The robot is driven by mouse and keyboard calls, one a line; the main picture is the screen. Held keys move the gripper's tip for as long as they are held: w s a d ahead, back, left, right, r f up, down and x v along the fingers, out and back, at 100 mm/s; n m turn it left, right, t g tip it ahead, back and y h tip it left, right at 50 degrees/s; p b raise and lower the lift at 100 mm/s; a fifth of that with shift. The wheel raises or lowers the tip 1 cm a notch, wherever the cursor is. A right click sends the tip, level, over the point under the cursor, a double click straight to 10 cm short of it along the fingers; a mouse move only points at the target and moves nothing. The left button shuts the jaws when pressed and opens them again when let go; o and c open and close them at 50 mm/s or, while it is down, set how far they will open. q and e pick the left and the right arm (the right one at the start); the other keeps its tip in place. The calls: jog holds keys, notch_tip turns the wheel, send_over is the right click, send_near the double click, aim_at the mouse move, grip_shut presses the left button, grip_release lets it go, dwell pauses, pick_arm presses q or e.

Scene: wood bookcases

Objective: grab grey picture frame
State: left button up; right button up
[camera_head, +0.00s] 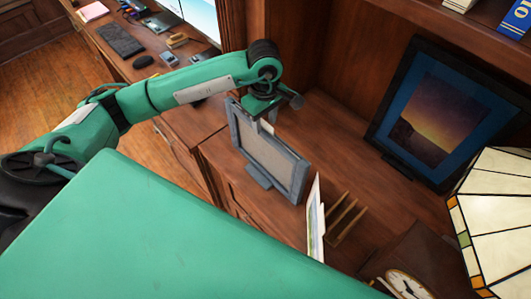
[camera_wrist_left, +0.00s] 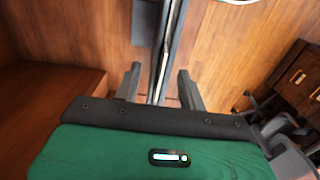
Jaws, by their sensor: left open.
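The grey picture frame (camera_head: 270,160) stands upright on the wooden cabinet top, with a plain beige panel facing my head camera. My left gripper (camera_head: 266,112) is at its upper edge, reaching down from above. In the left wrist view the frame shows edge-on as a thin grey strip (camera_wrist_left: 167,45). It runs between the two separated fingers of the same gripper (camera_wrist_left: 158,82), with a gap visible on each side. The fingers look apart from it. The head view hides the fingertips partly. My right gripper is in neither view.
A blue-bordered sunset picture (camera_head: 435,120) leans at the back right. A white card (camera_head: 316,220), a wooden rack (camera_head: 345,218), a clock (camera_head: 405,285) and a stained-glass lamp (camera_head: 500,215) stand nearer right. A keyboard (camera_head: 120,40) lies on the far desk. Bare wood lies behind the frame.

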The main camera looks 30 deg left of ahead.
aim_at(265, 128)
pick_arm(q)
notch_tip(265, 128, down, 3)
jog(key=shift+p, duration=0.7)
jog(key=shift+f, duration=0.4)
jog(key=shift+c, duration=0.2)
grip_shut()
jog(key=shift+w+r, duration=0.15)
